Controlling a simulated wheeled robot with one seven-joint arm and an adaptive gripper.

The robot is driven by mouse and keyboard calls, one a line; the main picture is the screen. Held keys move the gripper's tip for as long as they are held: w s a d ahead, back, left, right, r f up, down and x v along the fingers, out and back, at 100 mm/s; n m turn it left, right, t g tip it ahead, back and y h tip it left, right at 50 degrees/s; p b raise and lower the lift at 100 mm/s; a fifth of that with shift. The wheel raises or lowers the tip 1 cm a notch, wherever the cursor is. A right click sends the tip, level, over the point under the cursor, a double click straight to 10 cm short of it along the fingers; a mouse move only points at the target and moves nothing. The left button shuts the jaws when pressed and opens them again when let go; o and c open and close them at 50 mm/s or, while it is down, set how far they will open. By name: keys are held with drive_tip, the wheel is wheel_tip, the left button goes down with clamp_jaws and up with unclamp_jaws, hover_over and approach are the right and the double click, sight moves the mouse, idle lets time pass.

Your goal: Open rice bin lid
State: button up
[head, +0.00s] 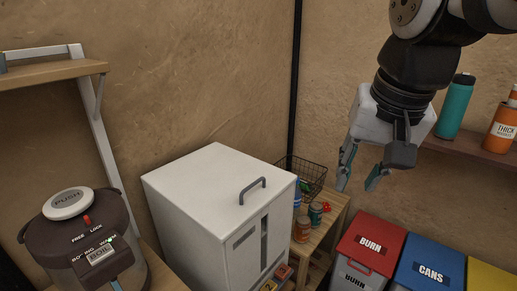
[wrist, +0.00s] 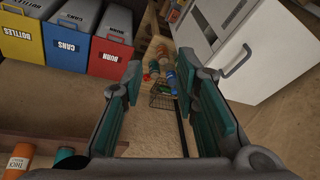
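The rice bin (head: 215,210) is a tall white box left of centre in the head view, with a dark level window on its front. Its lid (head: 205,175) lies flat and looks closed. A grey bar handle (head: 252,190) sits at the lid's front right edge. My gripper (head: 360,175) is open and empty, in the air to the right of the bin and higher than its handle. In the wrist view my gripper (wrist: 167,95) shows two parted fingers with nothing between them. The bin (wrist: 275,60) and its handle (wrist: 235,60) appear there at upper right, apart from the fingers.
A wooden stand with jars (head: 302,229) and a wire basket (head: 300,172) is right of the bin. Red burn (head: 370,245) and blue cans (head: 430,265) bins stand farther right. A wall shelf with bottles (head: 455,106) is behind my gripper. A dark push-top pot (head: 80,235) stands left.

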drive_tip(key=w+a+r+m+g+p, duration=0.1)
drive_tip(key=w+a+r+m, duration=0.1)
drive_tip(key=w+a, duration=0.65)
drive_tip(key=m+g+y+p, duration=0.1)
drive_tip(key=m, duration=0.2)
approach(255, 182)
drive_tip(key=f, duration=0.2)
drive_tip(key=f+p, duration=0.1)
drive_tip(key=f, duration=0.2)
drive_tip(key=w+a+f, duration=0.1)
drive_tip(key=f, duration=0.1)
drive_tip(key=shift+f, duration=0.35)
drive_tip(key=shift+c, duration=0.5)
clamp_jaws()
